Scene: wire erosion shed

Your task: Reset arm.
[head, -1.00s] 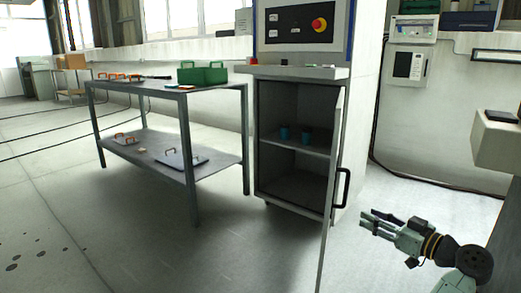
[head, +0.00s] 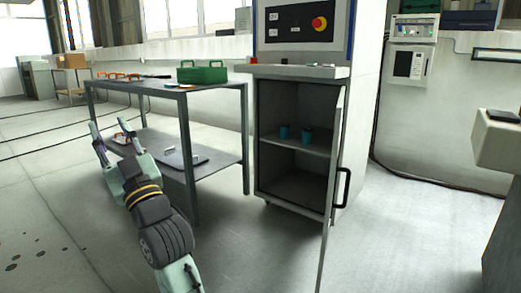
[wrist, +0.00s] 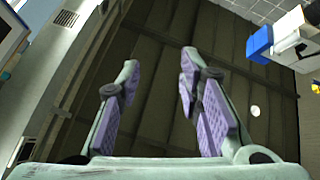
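My gripper (head: 109,128) is at the left in the head view, in front of the metal table, with its fingers raised and spread apart. In the wrist view my gripper (wrist: 159,63) shows two fingers with purple pads, wide apart and with nothing between them. That view faces up to a dark ceiling (wrist: 150,110). My arm rises from the lower edge of the head view and leans left.
The metal table (head: 215,88) holds a green box (head: 202,72) on top and a flat panel with handles (head: 184,158) on its lower shelf. The open cabinet (head: 292,188) holds two blue cups (head: 306,135). Its door (head: 333,200) stands open.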

